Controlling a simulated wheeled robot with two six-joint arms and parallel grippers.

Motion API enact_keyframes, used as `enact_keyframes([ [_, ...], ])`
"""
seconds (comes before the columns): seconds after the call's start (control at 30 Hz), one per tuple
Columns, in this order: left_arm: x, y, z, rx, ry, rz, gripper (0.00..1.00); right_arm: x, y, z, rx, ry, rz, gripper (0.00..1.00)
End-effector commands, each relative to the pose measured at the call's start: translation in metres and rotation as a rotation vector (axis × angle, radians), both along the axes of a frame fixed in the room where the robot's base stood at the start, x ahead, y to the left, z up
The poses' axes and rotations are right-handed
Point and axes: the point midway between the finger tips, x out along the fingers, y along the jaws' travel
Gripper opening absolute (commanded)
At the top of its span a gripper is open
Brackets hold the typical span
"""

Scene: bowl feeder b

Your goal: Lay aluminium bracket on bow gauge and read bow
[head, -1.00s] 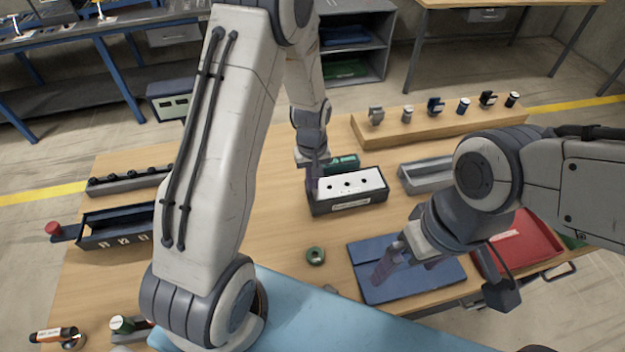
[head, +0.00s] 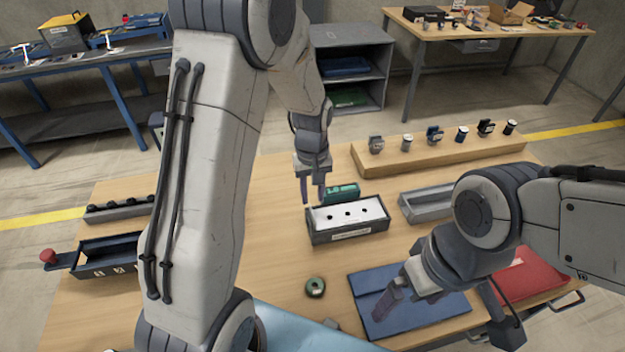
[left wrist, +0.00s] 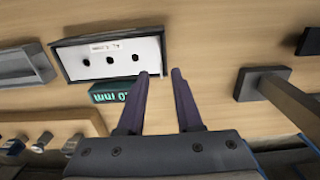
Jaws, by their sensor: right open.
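The bow gauge (head: 347,234) appears as a dark box with a white top carrying three black spots, with a green display (head: 343,193) behind it. In the left wrist view the gauge (left wrist: 75,72) and display (left wrist: 110,94) appear upside down; the reading shows "mm" and a 0, otherwise unclear. My left gripper (head: 314,198) is open and empty, beside the gauge's back left corner. Its fingers also show apart in the left wrist view (left wrist: 160,74). My right gripper (head: 383,304) is open over the blue mat (head: 440,308). I cannot make out an aluminium bracket.
A grey tray (head: 412,212) stands right of the gauge. A wooden block (head: 395,162) with several small parts stands behind. Wood left of the gauge is clear.

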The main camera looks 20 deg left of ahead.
Motion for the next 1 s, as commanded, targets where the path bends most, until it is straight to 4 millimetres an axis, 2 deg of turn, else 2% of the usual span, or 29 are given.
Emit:
enact_keyframes([
  [0.1,0.002,0.000,0.025,0.001,-0.008,0.000,0.34,0.000,0.000,-0.008,0.000,0.000,0.001,0.99],
  [0.2,0.001,0.000,0.042,0.000,-0.005,0.000,0.34,0.000,0.000,-0.010,0.000,0.000,0.001,0.99],
  [0.37,0.000,0.000,0.059,0.000,-0.002,-0.002,0.34,0.000,0.000,-0.012,0.000,0.000,0.001,0.99],
  [0.47,-0.009,-0.016,0.069,-0.004,-0.005,-0.067,0.34,0.000,0.000,-0.012,0.000,0.000,0.001,0.99],
  [0.57,-0.041,-0.057,0.085,-0.013,-0.016,-0.259,0.34,0.000,0.000,-0.012,0.000,0.000,0.001,0.99],
  [0.6,-0.060,-0.076,0.092,-0.018,-0.022,-0.368,0.34,0.000,0.000,-0.012,0.000,0.000,0.001,0.99],
  [0.67,-0.094,-0.102,0.101,-0.028,-0.030,-0.541,0.34,0.000,0.000,-0.012,0.000,0.000,0.001,0.99],
  [0.7,-0.118,-0.115,0.105,-0.035,-0.034,-0.655,0.34,0.000,0.000,-0.012,0.000,0.000,0.001,0.99],
  [0.8,-0.172,-0.135,0.109,-0.050,-0.044,-0.912,0.34,0.000,0.000,-0.012,0.000,0.000,0.001,0.99],
  [0.9,-0.211,-0.141,0.109,-0.063,-0.051,-1.099,0.34,0.000,0.000,-0.012,0.000,0.000,0.001,0.99],
  [1.0,-0.232,-0.142,0.108,-0.070,-0.054,-1.204,0.34,0.000,0.000,-0.012,0.000,0.000,0.001,0.99],
])
